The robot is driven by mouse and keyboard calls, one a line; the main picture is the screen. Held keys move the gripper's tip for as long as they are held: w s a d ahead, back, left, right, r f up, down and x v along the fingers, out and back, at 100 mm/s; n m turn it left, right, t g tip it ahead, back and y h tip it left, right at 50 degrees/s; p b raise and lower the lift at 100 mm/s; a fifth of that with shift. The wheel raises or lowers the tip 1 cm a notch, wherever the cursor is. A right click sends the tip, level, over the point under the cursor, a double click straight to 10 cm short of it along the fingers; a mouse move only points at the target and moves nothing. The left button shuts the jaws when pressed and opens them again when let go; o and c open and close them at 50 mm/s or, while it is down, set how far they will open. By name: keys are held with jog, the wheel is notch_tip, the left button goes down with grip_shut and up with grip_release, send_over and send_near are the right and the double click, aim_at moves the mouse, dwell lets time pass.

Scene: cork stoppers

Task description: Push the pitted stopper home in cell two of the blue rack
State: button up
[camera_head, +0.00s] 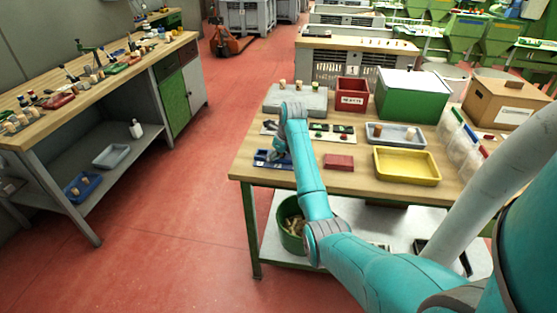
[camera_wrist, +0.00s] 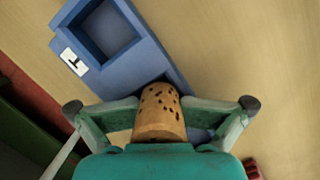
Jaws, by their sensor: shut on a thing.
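The blue rack (camera_head: 262,161) lies at the near left of the table; its square open cell marked 1 (camera_wrist: 107,30) shows empty in the wrist view. The pitted stopper (camera_wrist: 158,112) is tan cork with dark pits. My gripper (camera_wrist: 160,106) is shut on it, one finger on each side. The stopper covers the part of the rack (camera_wrist: 147,68) beyond cell one, so cell two is hidden. I cannot tell whether its hidden end is inside the cell or above it. In the head view my gripper (camera_head: 279,153) is over the rack and hides the stopper.
A grey block (camera_head: 296,103) with several stoppers stands behind the rack. A red pad (camera_head: 339,162), a yellow tray (camera_head: 406,164) and a grey tray (camera_head: 393,134) lie to the right. A red bin (camera_head: 352,93) and a green box (camera_head: 411,97) stand further back.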

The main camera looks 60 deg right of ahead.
jog(key=shift+s+a+f+g, duration=0.1)
jog(key=shift+s+f+g, duration=0.35)
jog(key=shift+f, duration=0.15)
jog(key=o, duration=0.9)
jog(key=shift+s+r, duration=0.2)
jog(key=shift+r, duration=1.25)
jog(key=shift+s+r, duration=0.15)
jog(key=shift+r, duration=1.35)
jog(key=shift+s+r, duration=0.2)
jog(key=shift+r, duration=1.25)
jog(key=shift+t, duration=0.25)
